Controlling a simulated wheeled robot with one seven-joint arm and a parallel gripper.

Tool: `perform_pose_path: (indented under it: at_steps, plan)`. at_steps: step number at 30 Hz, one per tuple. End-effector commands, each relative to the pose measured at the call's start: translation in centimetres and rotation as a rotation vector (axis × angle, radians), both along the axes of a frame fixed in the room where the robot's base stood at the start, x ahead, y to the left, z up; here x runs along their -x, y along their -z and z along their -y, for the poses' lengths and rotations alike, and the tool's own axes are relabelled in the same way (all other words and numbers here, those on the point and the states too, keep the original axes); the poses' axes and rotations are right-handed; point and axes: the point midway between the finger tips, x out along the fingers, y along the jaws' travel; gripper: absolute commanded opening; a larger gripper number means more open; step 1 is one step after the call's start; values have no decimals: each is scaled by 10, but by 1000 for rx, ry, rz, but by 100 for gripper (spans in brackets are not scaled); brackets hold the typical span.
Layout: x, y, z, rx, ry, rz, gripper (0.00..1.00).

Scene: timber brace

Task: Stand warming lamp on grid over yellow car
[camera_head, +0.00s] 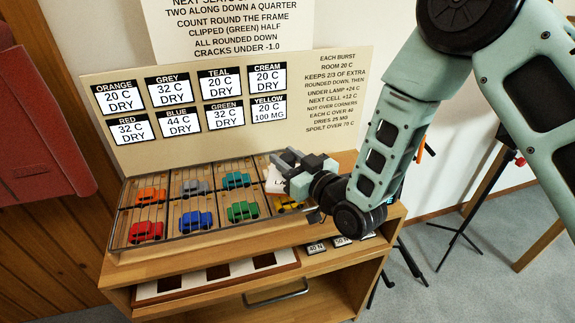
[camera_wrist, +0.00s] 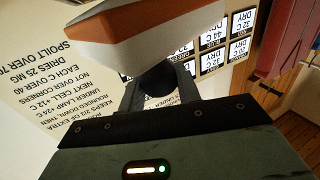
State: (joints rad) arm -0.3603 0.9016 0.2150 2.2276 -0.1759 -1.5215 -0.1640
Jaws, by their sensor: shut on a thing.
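In the wrist view the lamp (camera_wrist: 150,38) is large, white and orange, with a dark knob between the fingers. My gripper (camera_head: 284,166) is shut on it; its fingers also show in the wrist view (camera_wrist: 158,92). The yellow car (camera_head: 286,205) is in the front right cell, partly hidden by my gripper and arm. The wire grid (camera_head: 158,212) covers the cells. I cannot tell whether the lamp touches the grid.
Red (camera_head: 146,231), blue (camera_head: 196,220) and green (camera_head: 242,211) cars fill the front cells; orange, grey and teal cars sit behind. A sign board (camera_head: 225,105) stands behind, its yellow card reading 20 C, 100 MG. A tray with dark squares (camera_head: 215,277) lies below.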

Motion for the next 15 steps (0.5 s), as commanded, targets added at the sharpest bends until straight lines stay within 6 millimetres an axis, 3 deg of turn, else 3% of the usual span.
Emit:
perform_pose_path:
  at_steps: [4, 15]
  plan:
    - [0, 17, 0, 0, 0, 0, 0]
    - [0, 21, 0, -1, 0, 2, 0]
